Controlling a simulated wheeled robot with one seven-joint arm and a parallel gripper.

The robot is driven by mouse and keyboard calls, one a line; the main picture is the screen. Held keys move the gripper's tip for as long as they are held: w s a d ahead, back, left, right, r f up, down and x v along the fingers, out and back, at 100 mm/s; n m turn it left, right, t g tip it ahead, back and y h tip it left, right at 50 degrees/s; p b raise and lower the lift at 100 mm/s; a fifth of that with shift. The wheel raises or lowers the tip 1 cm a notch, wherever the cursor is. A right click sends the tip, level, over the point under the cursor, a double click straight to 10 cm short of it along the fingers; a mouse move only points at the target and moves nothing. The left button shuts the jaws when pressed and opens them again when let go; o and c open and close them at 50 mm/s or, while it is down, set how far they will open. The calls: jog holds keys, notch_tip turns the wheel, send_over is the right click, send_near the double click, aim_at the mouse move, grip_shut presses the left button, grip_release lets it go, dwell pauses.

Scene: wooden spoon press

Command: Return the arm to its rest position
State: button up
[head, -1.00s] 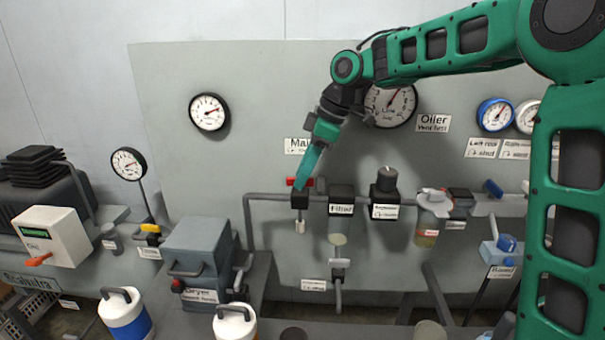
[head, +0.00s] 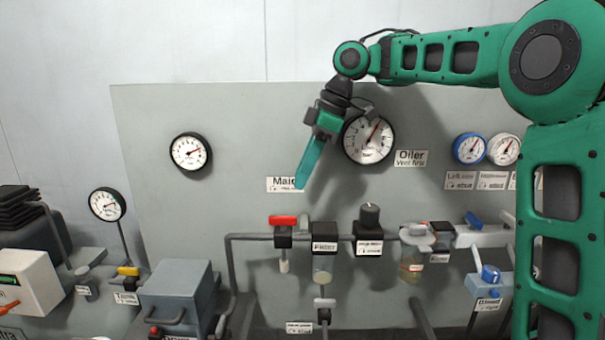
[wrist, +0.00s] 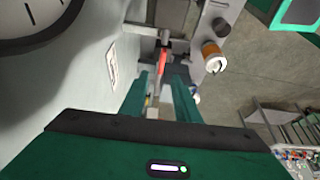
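My gripper (head: 301,184) hangs from my raised green arm in the head view, its teal fingers pointing down in front of the grey panel. In the wrist view, the two fingers of my gripper (wrist: 164,85) stand apart with nothing held between them. The valve with the red handle (head: 284,220) is below the fingertips in the head view, apart from them; its handle lies crosswise. A red part, likely this handle, shows in the gap in the wrist view (wrist: 163,62).
The large gauge (head: 368,139) is right beside my gripper, and the "Main" label (head: 285,184) is at its tip. The filter (head: 324,255), black-knobbed regulator (head: 369,225) and oiler bowl (head: 411,265) line the pipe below.

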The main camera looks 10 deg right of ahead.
dwell(0.3)
jog(key=s+d+f+m+t+h, duration=0.4)
jog(key=s+d+f+m, duration=1.2)
jog(key=s+d+f, duration=0.15)
jog(key=s+d+f+m+g, duration=0.1)
jog(key=s+d+m+g, duration=0.1)
jog(key=s+d, duration=0.3)
jog(key=s+d+f+m+g, duration=0.1)
jog(key=s+d+m, duration=0.3)
jog(key=s, duration=0.8)
jog(key=shift+s+d+f+g, duration=0.15)
jog(key=shift+s+d+g, duration=0.2)
jog(key=shift+d+g, duration=0.65)
